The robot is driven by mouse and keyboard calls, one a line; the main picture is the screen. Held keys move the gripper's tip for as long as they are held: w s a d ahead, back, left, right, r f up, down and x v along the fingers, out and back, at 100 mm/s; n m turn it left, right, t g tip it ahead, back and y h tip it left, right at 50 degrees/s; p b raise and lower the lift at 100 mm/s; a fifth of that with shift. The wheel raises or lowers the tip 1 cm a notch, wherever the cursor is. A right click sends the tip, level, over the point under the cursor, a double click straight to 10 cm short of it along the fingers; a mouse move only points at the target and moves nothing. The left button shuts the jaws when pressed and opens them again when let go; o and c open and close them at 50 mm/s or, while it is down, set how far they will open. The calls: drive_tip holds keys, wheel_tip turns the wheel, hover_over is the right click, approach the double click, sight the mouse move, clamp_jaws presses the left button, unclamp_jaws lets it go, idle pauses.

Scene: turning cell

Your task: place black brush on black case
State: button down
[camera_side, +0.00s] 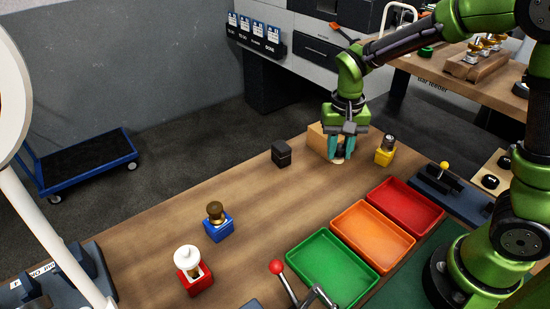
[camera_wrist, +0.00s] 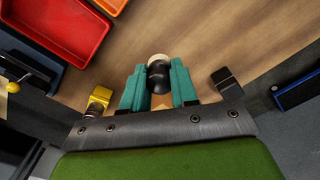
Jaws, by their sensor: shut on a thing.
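My gripper (camera_side: 342,152) points down over the wooden table beside a tan wooden block. Its teal fingers are closed around the black brush (camera_side: 339,151). In the wrist view the brush (camera_wrist: 158,72) shows a dark body and a cream end between the fingertips (camera_wrist: 158,88). I cannot tell whether its cream end touches the table. The black case (camera_side: 281,153) is a small dark block on the table, left of my gripper, with nothing on it. It also shows in the wrist view (camera_wrist: 228,82), right of the fingers.
The tan block (camera_side: 318,139) stands close behind my gripper. A yellow case (camera_side: 385,156) with a dark-topped piece is just right. Red (camera_side: 405,205), orange (camera_side: 372,234) and green (camera_side: 332,272) trays lie in front. Blue (camera_side: 218,230) and red (camera_side: 194,280) cases bear brushes. Table between gripper and black case is clear.

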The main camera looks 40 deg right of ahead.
drive_tip(key=a, duration=0.2)
drive_tip(key=m, duration=0.2)
hover_over(281, 146)
drive_tip(key=shift+w+d+f, duration=0.1)
drive_tip(key=shift+f, duration=2)
drive_tip(key=shift+f, duration=0.15)
drive_tip(key=c, duration=0.9)
unclamp_jaws()
drive_tip(key=shift+o, duration=0.2)
